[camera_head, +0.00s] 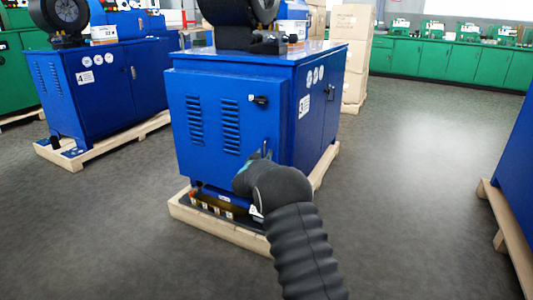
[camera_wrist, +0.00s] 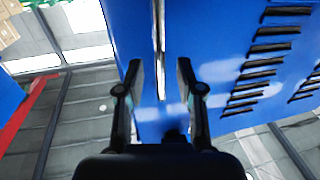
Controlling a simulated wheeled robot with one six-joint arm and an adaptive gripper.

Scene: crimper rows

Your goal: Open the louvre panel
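The louvre panel (camera_head: 221,130) is the blue front face of the middle cabinet, with two columns of slots and a black knob (camera_head: 261,100) at its upper right. A thin silver upright bar (camera_wrist: 161,45), seemingly the handle, shows between the fingertips. I cannot tell if they touch it. In the head view my arm hides the panel's lower right.
The cabinet stands on a wooden pallet (camera_head: 229,231) with small bottles or fittings at its front edge. Another blue cabinet (camera_head: 112,88) stands at left, and a blue one on a pallet (camera_head: 509,238) at right. Grey floor (camera_head: 420,170) is clear between them.

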